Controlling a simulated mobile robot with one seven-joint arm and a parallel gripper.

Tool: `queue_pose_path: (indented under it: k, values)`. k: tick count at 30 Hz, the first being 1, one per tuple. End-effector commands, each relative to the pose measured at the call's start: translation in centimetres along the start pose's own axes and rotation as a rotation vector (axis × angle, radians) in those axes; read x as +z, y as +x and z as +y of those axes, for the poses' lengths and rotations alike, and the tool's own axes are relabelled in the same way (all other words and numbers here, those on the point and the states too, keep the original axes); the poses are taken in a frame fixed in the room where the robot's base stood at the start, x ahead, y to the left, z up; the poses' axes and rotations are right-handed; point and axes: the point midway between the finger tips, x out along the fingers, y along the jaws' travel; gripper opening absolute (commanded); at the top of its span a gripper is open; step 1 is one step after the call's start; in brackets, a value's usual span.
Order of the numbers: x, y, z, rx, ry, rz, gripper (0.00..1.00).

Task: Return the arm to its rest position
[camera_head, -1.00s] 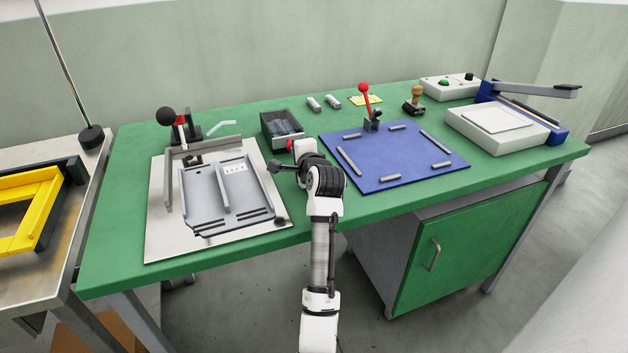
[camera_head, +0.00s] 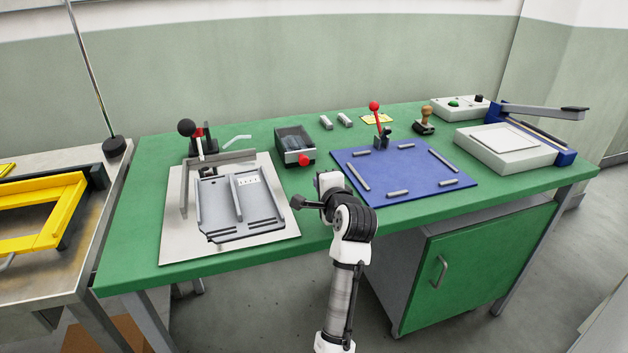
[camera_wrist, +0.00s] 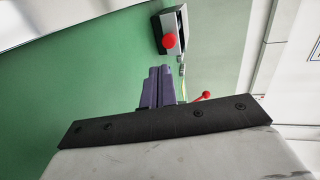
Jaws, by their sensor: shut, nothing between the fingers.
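My arm reaches up from the bottom centre of the head view, and its wrist (camera_head: 335,190) hangs over the green bench's front edge, between the grey fixture and the blue plate. In the wrist view my gripper (camera_wrist: 160,70) shows as two grey-purple fingers side by side, shut, with nothing between them. In the head view the fingers cannot be clearly made out. The gripper appears apart from everything on the bench.
The green bench (camera_head: 130,255) carries a grey fixture (camera_head: 215,222), a dark bin (camera_head: 291,135) with a red knob (camera_head: 306,160), a blue plate (camera_head: 410,190) with a red-knobbed lever (camera_head: 375,106), and a white press (camera_head: 500,150). A yellow frame (camera_head: 30,240) lies left.

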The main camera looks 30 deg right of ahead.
Motion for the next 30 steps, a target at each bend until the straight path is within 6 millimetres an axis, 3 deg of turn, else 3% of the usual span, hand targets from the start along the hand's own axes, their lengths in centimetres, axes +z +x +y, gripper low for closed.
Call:
queue_pose_path:
  k: [7, 14, 17, 20, 24, 30]
  values:
    - [0.0, -2.7, 0.0, -0.001, 0.000, 0.002, 0.00]
    - [0.2, -2.9, -0.1, -0.002, -0.005, -0.002, 0.00]
    - [2.2, -2.4, -1.2, -0.031, -0.051, -0.020, 0.00]
    - [6.8, -1.5, -3.5, -0.105, -0.157, -0.054, 0.00]
    - [16.3, -1.3, -8.0, -0.275, -0.355, -0.117, 0.00]
    - [29.2, -4.7, -13.2, -0.551, -0.582, -0.175, 0.00]
